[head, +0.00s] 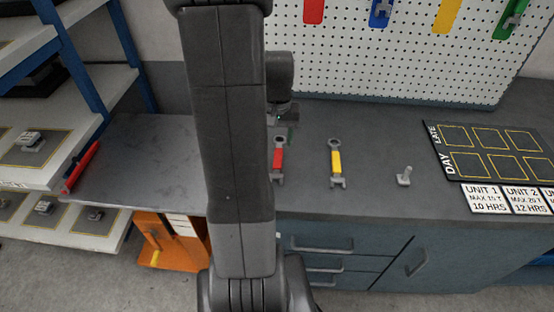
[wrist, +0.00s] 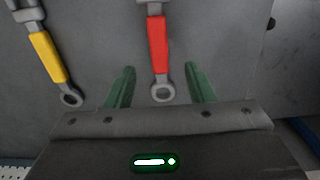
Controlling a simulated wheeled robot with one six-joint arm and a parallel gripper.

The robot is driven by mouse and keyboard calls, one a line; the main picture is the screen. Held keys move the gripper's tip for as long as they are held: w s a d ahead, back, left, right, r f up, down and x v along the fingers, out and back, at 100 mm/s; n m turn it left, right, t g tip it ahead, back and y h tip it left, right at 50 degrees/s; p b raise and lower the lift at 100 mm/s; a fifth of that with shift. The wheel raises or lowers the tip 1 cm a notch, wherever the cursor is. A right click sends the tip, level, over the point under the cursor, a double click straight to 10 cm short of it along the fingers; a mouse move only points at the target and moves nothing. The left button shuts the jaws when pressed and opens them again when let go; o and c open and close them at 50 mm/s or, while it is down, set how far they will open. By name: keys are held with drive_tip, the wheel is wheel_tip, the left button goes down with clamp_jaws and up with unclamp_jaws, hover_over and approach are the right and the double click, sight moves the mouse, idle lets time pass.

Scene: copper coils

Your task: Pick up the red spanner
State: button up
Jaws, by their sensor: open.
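The red spanner (head: 278,158) lies on the dark grey workbench, just right of my arm in the head view. In the wrist view the red spanner (wrist: 158,45) points away from my gripper, with its ring end between the two green fingers. My gripper (wrist: 158,80) is open and empty, its fingers apart on either side of the ring end. In the head view my gripper (head: 288,132) shows at the far end of the spanner, partly hidden by my own arm. Whether the fingers are level with the spanner I cannot tell.
A yellow spanner (head: 336,162) lies to the right of the red one. A small grey metal part (head: 404,176) and a black day/late board (head: 490,152) are further right. A perforated panel (head: 400,60) with hanging coloured tools stands behind. Bare bench (head: 150,150) lies left.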

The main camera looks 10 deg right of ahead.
sight(278, 156)
drive_tip(key=shift+s+f, duration=0.2)
drive_tip(key=shift+f, duration=2.85)
clamp_jaws()
